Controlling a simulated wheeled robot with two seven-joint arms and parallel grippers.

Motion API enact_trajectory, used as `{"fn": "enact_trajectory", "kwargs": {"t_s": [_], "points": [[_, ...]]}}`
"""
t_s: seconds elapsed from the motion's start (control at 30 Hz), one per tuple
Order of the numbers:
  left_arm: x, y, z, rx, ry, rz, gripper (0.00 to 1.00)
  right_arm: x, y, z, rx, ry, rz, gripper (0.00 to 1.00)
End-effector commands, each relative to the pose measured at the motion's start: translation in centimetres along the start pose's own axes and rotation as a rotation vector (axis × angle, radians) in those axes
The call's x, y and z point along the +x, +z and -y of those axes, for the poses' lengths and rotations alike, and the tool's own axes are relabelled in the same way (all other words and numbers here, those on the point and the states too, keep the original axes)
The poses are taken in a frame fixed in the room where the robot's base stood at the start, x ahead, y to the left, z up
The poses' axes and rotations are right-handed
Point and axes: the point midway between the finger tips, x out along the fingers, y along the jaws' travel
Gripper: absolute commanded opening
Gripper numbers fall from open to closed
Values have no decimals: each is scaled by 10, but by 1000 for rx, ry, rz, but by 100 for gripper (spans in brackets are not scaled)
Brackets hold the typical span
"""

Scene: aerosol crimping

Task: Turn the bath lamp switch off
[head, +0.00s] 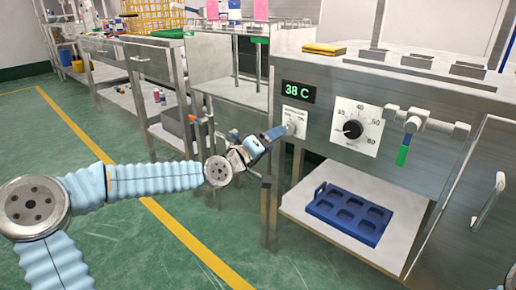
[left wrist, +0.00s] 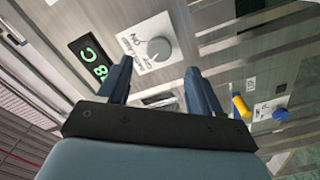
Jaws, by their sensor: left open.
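The bath lamp switch is a round grey knob on a small white plate (head: 295,121) on the steel front of the bath, just below the green 38 C display. In the left wrist view the knob (left wrist: 158,50) shows near the top, beyond the fingertips and roughly between them; ON and OFF marks are partly readable on its plate. My left gripper (head: 283,131) is open, with its blue fingers pointing at the plate. Whether a finger touches the knob cannot be told. The left wrist view shows both fingers (left wrist: 160,70) apart with nothing between them. My right gripper is in neither view.
The display (head: 298,92) is above the plate. A temperature dial (head: 354,129) and a green-handled valve (head: 404,150) are to the right. A blue tray (head: 348,213) lies on the shelf below. A yellow item (head: 324,48) lies on top.

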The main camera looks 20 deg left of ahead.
Motion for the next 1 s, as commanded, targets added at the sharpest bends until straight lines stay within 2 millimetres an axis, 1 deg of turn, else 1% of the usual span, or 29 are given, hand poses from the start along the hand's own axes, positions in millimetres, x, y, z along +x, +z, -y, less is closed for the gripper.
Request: {"fn": "enact_trajectory", "kwargs": {"t_s": [0.03, 0.2, 0.3, 0.4, 0.57, 1.0], "points": [[-11, -1, 1, 0, -6, -1, 65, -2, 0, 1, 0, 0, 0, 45], [-39, -1, 0, -1, -5, 0, 65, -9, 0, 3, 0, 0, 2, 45], [-51, -1, 0, -3, -3, 0, 65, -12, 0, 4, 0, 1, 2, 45], [-58, -1, 0, -2, -2, 0, 65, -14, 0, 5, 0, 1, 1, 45], [-62, 0, 0, 0, 0, 1, 65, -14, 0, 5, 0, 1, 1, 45], [-62, 2, 0, -3, -2, 5, 65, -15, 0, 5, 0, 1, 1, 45]]}}
